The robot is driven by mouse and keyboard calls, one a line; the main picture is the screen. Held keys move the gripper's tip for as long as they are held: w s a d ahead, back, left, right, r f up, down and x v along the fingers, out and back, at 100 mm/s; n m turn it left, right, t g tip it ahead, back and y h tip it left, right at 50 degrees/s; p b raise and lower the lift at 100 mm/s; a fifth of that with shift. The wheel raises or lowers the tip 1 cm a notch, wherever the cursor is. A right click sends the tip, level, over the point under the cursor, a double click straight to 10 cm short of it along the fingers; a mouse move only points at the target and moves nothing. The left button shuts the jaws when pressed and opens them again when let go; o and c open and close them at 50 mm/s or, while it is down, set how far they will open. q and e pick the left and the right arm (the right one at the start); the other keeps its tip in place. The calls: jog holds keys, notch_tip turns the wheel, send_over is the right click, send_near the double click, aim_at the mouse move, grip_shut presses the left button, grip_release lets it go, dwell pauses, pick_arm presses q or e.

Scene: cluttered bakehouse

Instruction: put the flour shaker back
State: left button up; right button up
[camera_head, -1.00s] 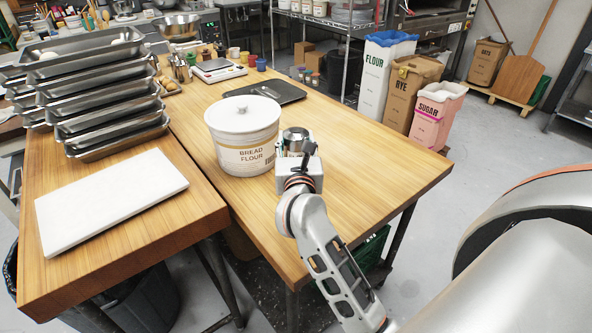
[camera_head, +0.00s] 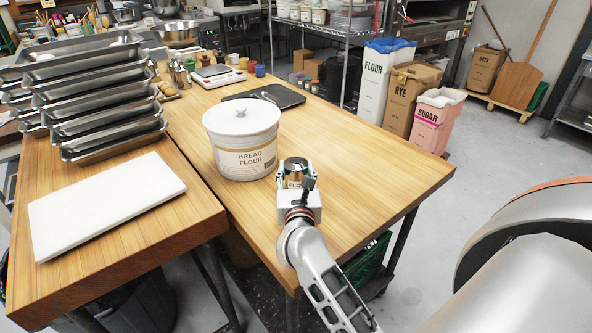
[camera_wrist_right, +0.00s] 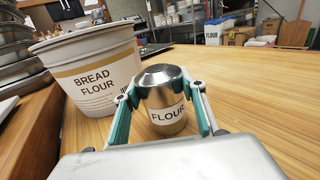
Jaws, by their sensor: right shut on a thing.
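The flour shaker is a small steel can with a white FLOUR label and a domed top. It shows large in the right wrist view (camera_wrist_right: 164,92) and smaller in the head view (camera_head: 295,170). My right gripper (camera_head: 297,178) is shut on it, with the green-padded fingers on both sides of the can (camera_wrist_right: 163,112). The shaker is upright, beside the bread flour tub (camera_head: 243,145) and apart from it. Whether its base touches the wooden table (camera_head: 350,160) I cannot tell. My left gripper is not in view.
A dark tray (camera_head: 270,97) lies behind the tub, with a scale (camera_head: 218,75) and small jars further back. Stacked steel pans (camera_head: 100,110) and a white board (camera_head: 105,205) are on the left table. The table right of the shaker is clear.

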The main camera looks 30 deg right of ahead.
jog(key=shift+f, duration=0.2)
jog(key=o, duration=1.3)
jog(key=shift+c, duration=0.2)
jog(key=shift+r, duration=0.25)
jog(key=b+v, duration=0.1)
jog(key=v, duration=1)
jog(key=shift+f, duration=0.15)
jog(key=shift+s+a, duration=0.3)
jog(key=shift+s, duration=0.15)
jog(key=shift+s, duration=0.1)
